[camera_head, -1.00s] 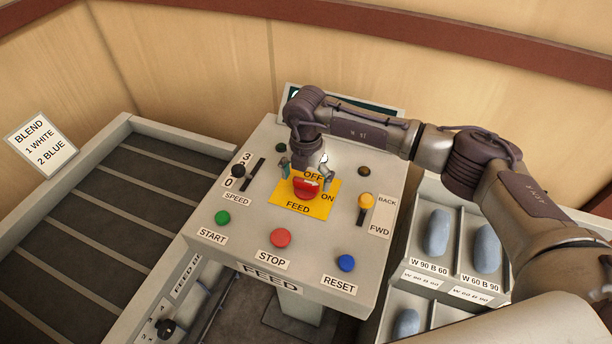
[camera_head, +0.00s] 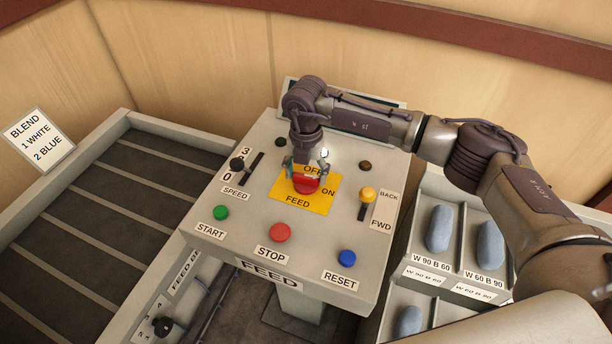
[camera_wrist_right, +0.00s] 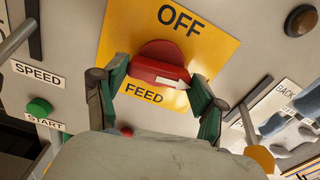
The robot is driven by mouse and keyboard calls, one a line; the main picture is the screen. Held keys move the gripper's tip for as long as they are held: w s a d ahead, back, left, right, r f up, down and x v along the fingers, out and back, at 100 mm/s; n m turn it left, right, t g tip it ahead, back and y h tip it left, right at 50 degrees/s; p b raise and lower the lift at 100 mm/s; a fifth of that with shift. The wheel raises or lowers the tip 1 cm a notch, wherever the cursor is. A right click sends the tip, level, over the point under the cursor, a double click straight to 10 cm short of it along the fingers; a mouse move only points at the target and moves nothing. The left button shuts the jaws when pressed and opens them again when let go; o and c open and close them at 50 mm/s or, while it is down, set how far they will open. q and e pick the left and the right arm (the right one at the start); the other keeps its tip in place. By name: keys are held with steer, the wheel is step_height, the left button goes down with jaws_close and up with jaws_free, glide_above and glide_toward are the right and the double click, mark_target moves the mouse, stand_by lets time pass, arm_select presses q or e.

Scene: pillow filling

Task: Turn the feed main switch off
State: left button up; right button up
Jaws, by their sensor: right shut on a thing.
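The feed main switch is a round red knob (camera_head: 306,184) with a raised grip bar, on a yellow plate (camera_head: 318,206) marked OFF, ON and FEED. In the right wrist view the red knob (camera_wrist_right: 160,55) shows a white arrow on its bar that points right, with OFF above it. My right gripper (camera_head: 305,168) comes down from above over the knob. Its green-padded fingers (camera_wrist_right: 158,80) stand at the two ends of the bar, shut on it. The gripper partly hides the knob in the head view. My left gripper is not in view.
The panel also has a black speed slider (camera_head: 237,164), a yellow BACK/FWD lever (camera_head: 367,194), and START (camera_head: 221,212), STOP (camera_head: 280,232) and RESET (camera_head: 347,258) buttons. Bins with blue-grey pieces (camera_head: 438,228) stand at right. A slatted conveyor (camera_head: 95,215) lies at left.

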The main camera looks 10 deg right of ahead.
mark_target(306, 175)
steer(key=n+b, duration=1)
steer(key=b, duration=0.2)
steer(key=shift+w+f+n, duration=0.1)
steer(key=shift+f+n, duration=0.05)
steer(key=shift+n, duration=0.25)
steer(key=n+b, duration=0.2)
steer(key=n, duration=0.1)
steer(key=shift+b, duration=0.35)
steer(key=shift+r+n+b, duration=0.25)
steer(key=shift+n+b, duration=0.4)
steer(key=shift+n, duration=0.55)
steer(key=o, duration=1.1)
steer(key=shift+o, duration=0.2)
step_height(306, 175, up, 12)
